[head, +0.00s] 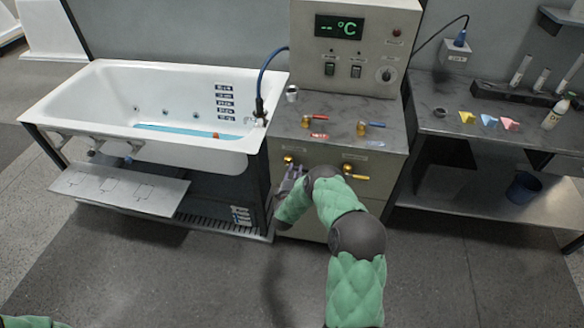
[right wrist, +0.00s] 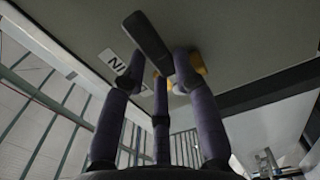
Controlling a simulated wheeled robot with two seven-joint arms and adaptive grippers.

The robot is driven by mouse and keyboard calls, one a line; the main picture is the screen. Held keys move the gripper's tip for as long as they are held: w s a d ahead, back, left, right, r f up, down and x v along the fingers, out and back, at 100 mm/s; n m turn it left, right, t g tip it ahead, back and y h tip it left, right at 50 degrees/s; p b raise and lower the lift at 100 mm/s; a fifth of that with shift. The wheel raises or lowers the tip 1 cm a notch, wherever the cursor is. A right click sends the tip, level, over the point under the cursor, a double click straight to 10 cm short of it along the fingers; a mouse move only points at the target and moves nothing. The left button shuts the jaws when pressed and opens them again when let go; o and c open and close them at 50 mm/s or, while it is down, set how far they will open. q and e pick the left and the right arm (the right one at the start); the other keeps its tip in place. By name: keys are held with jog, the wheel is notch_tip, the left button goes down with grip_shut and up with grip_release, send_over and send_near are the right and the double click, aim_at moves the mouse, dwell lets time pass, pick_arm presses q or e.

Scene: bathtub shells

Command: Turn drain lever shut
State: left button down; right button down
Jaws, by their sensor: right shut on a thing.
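The cabinet front below the counter carries two brass valves. My right gripper (head: 287,182) is at the left brass valve (head: 289,160) and partly covers it. In the right wrist view, the fingers of my right gripper (right wrist: 158,72) are closed around a dark lever (right wrist: 148,38) with a brass part (right wrist: 192,70) beside it. A white label there is partly hidden; "NI" can be read. The right brass valve (head: 350,169) has a yellow handle pointing right and is untouched. My left gripper is out of view.
A white bathtub (head: 90,100) with blue water stands at left, a grey shelf (head: 120,188) hanging before it. A control box (head: 345,50) reading "-- °C" stands on the counter (head: 285,125), with red and blue taps. A side table (head: 425,125) stands at right.

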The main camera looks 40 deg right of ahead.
dwell(0.5)
jog(key=c, duration=0.9)
grip_release()
jog(key=shift+c, duration=0.2)
jog(key=shift+a, duration=0.1)
jog(key=v, duration=1.1)
jog(key=shift+s+a, duration=0.3)
